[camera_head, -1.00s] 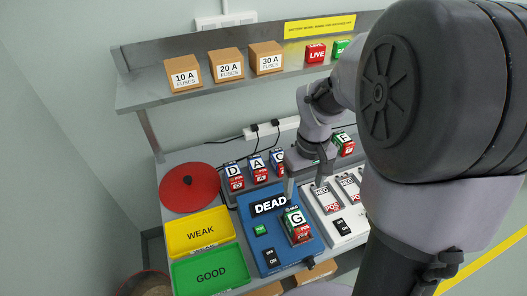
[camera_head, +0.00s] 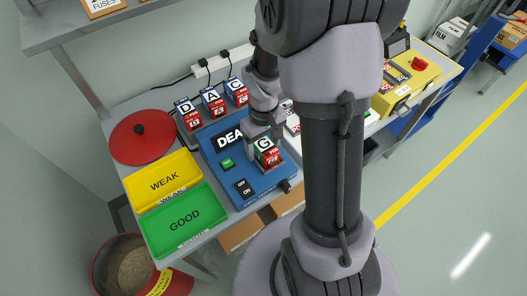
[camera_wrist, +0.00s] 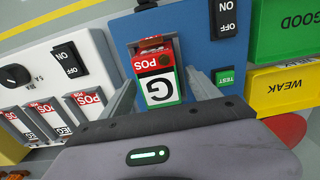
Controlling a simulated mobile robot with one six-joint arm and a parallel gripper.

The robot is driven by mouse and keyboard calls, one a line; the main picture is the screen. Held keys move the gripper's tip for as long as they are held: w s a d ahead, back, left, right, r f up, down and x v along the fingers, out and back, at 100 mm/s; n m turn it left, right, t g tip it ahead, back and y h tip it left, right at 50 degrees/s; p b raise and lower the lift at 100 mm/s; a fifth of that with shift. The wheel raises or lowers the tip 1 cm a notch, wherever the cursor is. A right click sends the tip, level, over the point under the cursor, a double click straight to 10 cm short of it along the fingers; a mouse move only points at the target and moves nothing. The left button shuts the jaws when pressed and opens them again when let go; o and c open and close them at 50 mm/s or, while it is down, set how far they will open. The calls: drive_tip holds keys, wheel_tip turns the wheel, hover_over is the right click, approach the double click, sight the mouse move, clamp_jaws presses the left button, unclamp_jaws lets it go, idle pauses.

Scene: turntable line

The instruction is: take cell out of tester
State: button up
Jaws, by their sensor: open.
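The cell G (camera_head: 268,155), with a green and white top and red POS end, sits in the blue tester (camera_head: 222,165). The tester's display reads DEAD. The cell also shows in the wrist view (camera_wrist: 158,86), in its slot in the blue tester (camera_wrist: 195,30). My gripper (camera_wrist: 161,82) is open, with one finger on each side of the cell. I cannot tell whether either finger touches it. In the head view my gripper (camera_head: 262,135) is over the cell and partly hides the display.
Cells D, A and C (camera_head: 214,104) stand behind the tester. A yellow WEAK tray (camera_head: 160,181), green GOOD tray (camera_head: 184,220) and red round lid (camera_head: 141,137) are at left. A white unit with cells (camera_wrist: 50,75) adjoins the tester. A red bin (camera_head: 135,270) stands on the floor.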

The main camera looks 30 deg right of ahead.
drive_tip(key=shift+r, duration=0.15)
clamp_jaws()
